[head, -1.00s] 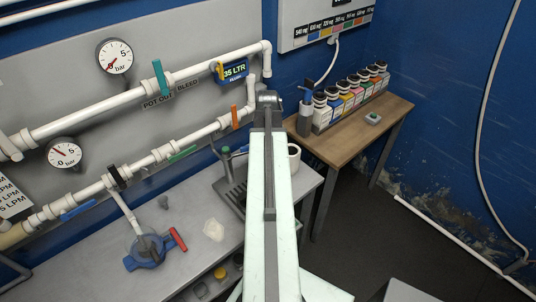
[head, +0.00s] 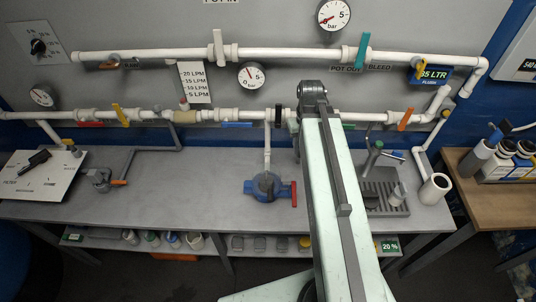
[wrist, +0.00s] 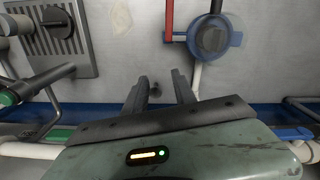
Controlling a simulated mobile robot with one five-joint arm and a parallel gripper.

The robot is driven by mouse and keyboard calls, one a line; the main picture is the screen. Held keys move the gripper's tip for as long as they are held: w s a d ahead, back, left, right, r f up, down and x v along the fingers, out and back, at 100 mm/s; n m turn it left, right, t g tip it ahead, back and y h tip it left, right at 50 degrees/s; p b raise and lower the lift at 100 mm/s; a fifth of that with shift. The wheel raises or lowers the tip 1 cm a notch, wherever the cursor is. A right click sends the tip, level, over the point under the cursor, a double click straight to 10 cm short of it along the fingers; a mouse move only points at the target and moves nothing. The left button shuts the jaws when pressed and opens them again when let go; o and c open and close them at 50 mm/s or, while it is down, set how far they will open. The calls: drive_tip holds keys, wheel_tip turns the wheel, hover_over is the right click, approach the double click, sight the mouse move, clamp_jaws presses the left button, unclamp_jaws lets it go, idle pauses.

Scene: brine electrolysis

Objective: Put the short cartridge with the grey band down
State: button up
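I cannot make out the short cartridge with the grey band in either view. My gripper (wrist: 160,77) shows in the wrist view with its two dark fingers apart and no cartridge between them. It is above the grey bench (head: 220,180), near the blue strip along the back. A small dark grey piece (wrist: 155,89) shows in the gap between the fingers, and seems to be on the bench beyond them. In the head view my arm hides the gripper and part of the bench.
A blue valve with a red handle (head: 268,187) stands on the bench, also in the wrist view (wrist: 212,38). A slotted drain tray (head: 385,200) and a white open cylinder (head: 435,188) are at the right. Pipes run along the back.

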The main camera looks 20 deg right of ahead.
drive_tip(key=shift+n, duration=0.5)
drive_tip(key=a, duration=1.5)
drive_tip(key=shift+w, duration=0.2)
drive_tip(key=shift+s, duration=0.1)
